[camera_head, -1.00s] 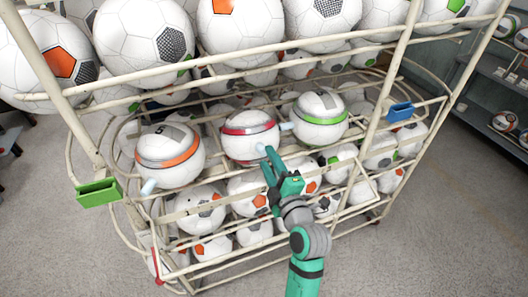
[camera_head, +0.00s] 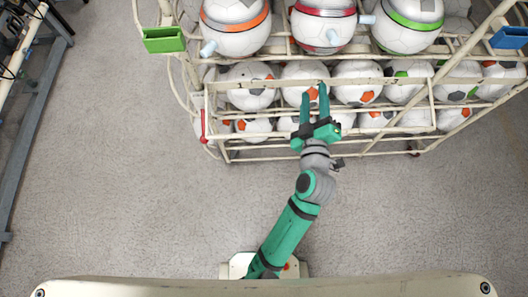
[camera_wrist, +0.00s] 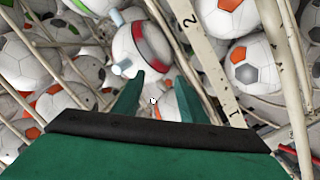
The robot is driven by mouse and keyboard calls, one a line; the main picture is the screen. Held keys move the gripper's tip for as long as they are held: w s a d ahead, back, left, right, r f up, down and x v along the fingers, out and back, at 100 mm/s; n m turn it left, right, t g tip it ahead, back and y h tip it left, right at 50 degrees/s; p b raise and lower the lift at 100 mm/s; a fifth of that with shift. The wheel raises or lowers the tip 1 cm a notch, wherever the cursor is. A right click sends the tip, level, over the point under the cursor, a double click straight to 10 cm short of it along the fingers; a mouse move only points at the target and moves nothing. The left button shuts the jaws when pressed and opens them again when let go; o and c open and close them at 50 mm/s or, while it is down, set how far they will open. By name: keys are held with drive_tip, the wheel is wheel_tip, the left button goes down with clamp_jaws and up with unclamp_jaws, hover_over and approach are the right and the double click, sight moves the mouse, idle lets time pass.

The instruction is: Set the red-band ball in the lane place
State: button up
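The red-band ball (camera_head: 313,32) is white with a red band and a light-blue peg (camera_head: 333,38). It sits on the rack's upper visible row, between the orange-band ball (camera_head: 236,32) and the green-band ball (camera_head: 408,32). My gripper (camera_head: 315,90) is open and empty, its two fingers pointing up-picture towards the rack. In the head view it appears below the red-band ball, apart from it, over the front rail. In the wrist view the red-band ball (camera_wrist: 152,38) and its peg lie beyond my spread fingers (camera_wrist: 158,90). I cannot tell which spot is the lane place.
A cream rail (camera_wrist: 218,80) marked 2 and 1 runs in the wrist view. A green block (camera_head: 164,39) and a blue block (camera_head: 509,37) mark the rack's sides. The grey floor (camera_head: 120,180) in front is clear.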

drive_tip(key=s+a+f+m+g+h, duration=0.1)
drive_tip(key=s+a+f+m, duration=0.3)
drive_tip(key=s+a+f, duration=0.25)
drive_tip(key=s+a+f+m+y, duration=0.1)
drive_tip(key=s+a, duration=0.1)
drive_tip(key=s, duration=0.6)
drive_tip(key=s+a+f+m, duration=0.1)
drive_tip(key=s+a+m, duration=0.1)
drive_tip(key=s, duration=0.5)
drive_tip(key=s+a+f+m+g+y, duration=0.1)
drive_tip(key=s+a, duration=0.3)
drive_tip(key=s, duration=0.4)
drive_tip(key=shift+s+f+m+y, duration=0.3)
drive_tip(key=shift+s+f+m, duration=0.05)
drive_tip(key=shift+f+m, duration=0.1)
drive_tip(key=shift+s+d, duration=0.1)
drive_tip(key=shift+d, duration=0.1)
drive_tip(key=shift+s+a, duration=0.1)
drive_tip(key=shift+c, duration=0.9)
